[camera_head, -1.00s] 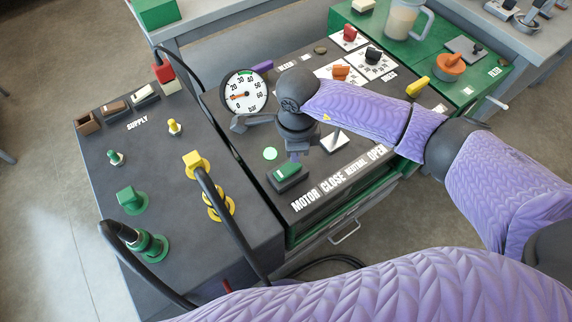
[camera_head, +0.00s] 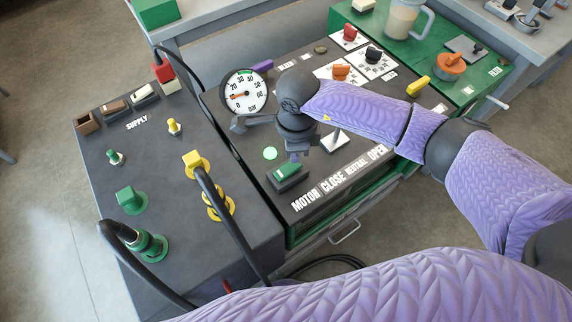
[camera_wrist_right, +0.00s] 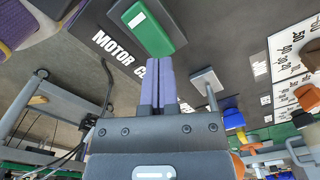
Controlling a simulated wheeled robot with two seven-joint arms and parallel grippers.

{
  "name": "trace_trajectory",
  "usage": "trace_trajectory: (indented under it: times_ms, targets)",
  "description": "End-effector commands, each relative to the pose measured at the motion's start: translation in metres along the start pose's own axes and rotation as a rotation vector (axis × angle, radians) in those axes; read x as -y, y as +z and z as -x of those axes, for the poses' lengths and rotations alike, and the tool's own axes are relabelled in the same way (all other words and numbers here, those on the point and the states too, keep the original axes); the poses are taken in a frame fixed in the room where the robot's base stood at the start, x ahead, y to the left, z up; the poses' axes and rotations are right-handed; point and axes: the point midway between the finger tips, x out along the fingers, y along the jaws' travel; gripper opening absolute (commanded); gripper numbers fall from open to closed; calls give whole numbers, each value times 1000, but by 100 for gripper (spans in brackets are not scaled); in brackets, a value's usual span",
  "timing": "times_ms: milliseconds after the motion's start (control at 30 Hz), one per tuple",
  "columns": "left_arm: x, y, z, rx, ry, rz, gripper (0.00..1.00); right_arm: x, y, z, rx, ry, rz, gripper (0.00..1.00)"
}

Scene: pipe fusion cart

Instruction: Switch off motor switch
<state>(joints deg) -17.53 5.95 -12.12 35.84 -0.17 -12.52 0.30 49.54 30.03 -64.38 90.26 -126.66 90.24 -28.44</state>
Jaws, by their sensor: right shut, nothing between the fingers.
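The motor switch (camera_head: 286,172) is a green rocker in a dark housing, beside the MOTOR label on the cart panel. A round green lamp (camera_head: 270,153) glows just behind it. My right gripper (camera_head: 295,158) is shut and empty, pointing down at the switch's far end. In the right wrist view, the closed purple fingertips (camera_wrist_right: 158,66) reach the edge of the green switch (camera_wrist_right: 152,30), which bears a white mark. I cannot tell whether they touch it. My left gripper is not in view.
A pressure gauge (camera_head: 243,91) stands behind the switch. A lever with a light grey plate (camera_head: 335,141) is to the right of the gripper. The supply box (camera_head: 105,165) with knobs and black hoses is on the left.

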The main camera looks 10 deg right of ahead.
Motion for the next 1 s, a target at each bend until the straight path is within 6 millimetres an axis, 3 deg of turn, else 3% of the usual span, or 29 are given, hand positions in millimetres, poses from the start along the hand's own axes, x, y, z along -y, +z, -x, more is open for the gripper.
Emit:
trace_trajectory:
  times_ms: [1000]
  targets:
    - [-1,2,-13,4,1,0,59,0,0,-16,0,0,0,0]
